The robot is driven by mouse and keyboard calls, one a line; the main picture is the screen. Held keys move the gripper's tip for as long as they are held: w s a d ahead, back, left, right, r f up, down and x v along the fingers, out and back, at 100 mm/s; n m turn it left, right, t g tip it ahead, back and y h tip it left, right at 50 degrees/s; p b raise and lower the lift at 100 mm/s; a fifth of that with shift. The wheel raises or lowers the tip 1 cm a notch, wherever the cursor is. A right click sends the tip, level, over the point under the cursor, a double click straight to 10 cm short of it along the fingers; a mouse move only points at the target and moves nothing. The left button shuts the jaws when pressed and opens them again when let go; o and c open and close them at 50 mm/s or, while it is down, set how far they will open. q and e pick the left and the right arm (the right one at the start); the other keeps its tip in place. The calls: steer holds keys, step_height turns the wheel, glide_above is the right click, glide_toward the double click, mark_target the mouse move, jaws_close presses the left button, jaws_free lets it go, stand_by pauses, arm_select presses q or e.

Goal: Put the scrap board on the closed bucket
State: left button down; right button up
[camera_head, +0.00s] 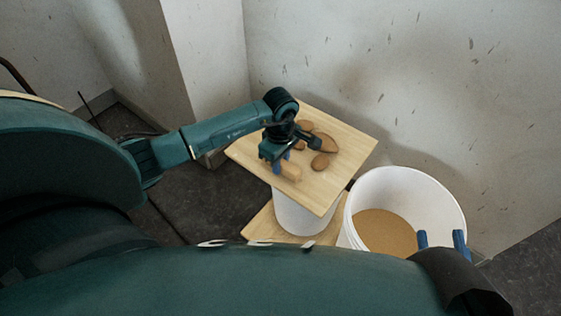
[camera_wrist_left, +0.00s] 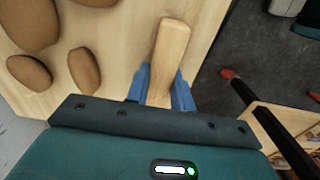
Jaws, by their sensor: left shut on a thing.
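The scrap board (camera_head: 335,150), a pale wooden square, lies over the white closed bucket (camera_head: 302,217) and hides its top, so I cannot see the lid or whether they touch. The board (camera_wrist_left: 120,75) also fills much of the left wrist view. My left gripper (camera_head: 279,165) is over the board's near left part. Its blue fingers are shut on a pale wooden block (camera_wrist_left: 172,48), which looks like a handle on the board; I cannot tell if it is fixed. My right gripper (camera_head: 441,241) shows two blue fingers spread apart at the open bucket's near right rim, with nothing between them.
Several brown oval lumps (camera_head: 322,142) lie on the board. An open white bucket (camera_head: 362,198) with tan material inside stands close at the right. Another wooden board (camera_head: 262,228) is under the closed bucket.

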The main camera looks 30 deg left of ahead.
arm_select(q)
steer(key=c, duration=1.7)
jaws_free()
steer(key=shift+f, duration=0.15)
steer(key=o, duration=0.5)
